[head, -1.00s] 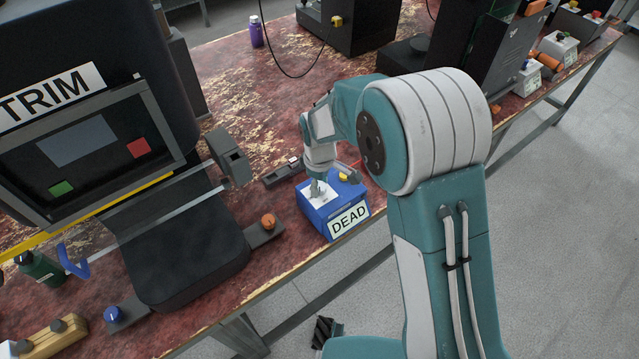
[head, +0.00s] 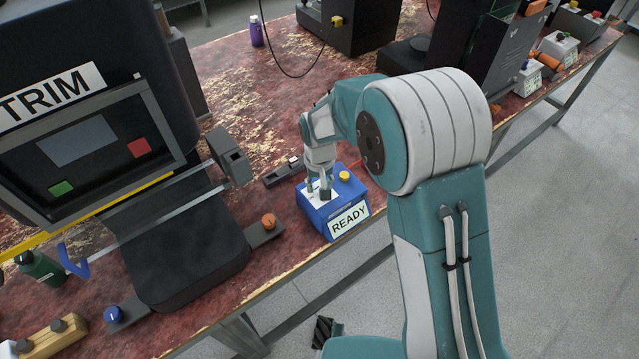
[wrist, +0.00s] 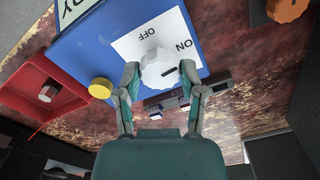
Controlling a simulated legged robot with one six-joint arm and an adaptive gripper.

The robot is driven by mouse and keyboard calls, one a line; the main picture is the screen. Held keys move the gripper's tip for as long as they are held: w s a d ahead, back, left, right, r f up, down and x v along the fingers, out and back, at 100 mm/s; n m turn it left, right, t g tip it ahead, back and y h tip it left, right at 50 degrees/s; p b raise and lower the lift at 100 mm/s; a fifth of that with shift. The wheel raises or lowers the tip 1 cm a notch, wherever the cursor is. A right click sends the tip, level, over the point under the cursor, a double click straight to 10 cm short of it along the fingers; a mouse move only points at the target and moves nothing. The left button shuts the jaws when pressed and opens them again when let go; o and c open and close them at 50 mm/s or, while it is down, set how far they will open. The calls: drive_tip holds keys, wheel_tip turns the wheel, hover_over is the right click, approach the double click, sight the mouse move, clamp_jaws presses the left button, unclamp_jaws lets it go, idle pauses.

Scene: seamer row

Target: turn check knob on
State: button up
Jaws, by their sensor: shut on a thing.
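A blue box (head: 308,209) stands near the table's front edge, its front sign (head: 349,219) reading READY. Its top has a white plate marked ON and OFF (wrist: 135,42) and a yellow button (head: 344,176). The pale check knob (wrist: 154,66) sits on this plate, with a dark mark on its right side in the wrist view. My gripper (head: 320,191) comes down onto the box from above. In the wrist view my gripper (wrist: 158,82) has one finger on each side of the knob and is shut on it. In the head view the fingers largely hide the knob.
Left of the box, a dark machine labelled TRIM (head: 52,91) has an orange knob (head: 268,221) and a blue knob (head: 112,314). A purple bottle (head: 256,31) stands at the back. A red tray-like fixture (wrist: 25,75) lies beside the box in the wrist view.

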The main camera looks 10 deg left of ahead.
sight(319, 185)
drive_tip(key=shift+w+a+m, duration=0.1)
drive_tip(key=shift+m, duration=0.6)
drive_tip(key=o, duration=1.1)
drive_tip(key=shift+o, duration=0.2)
wheel_tip(319, 185, up, 12)
drive_tip(key=shift+f, duration=0.1)
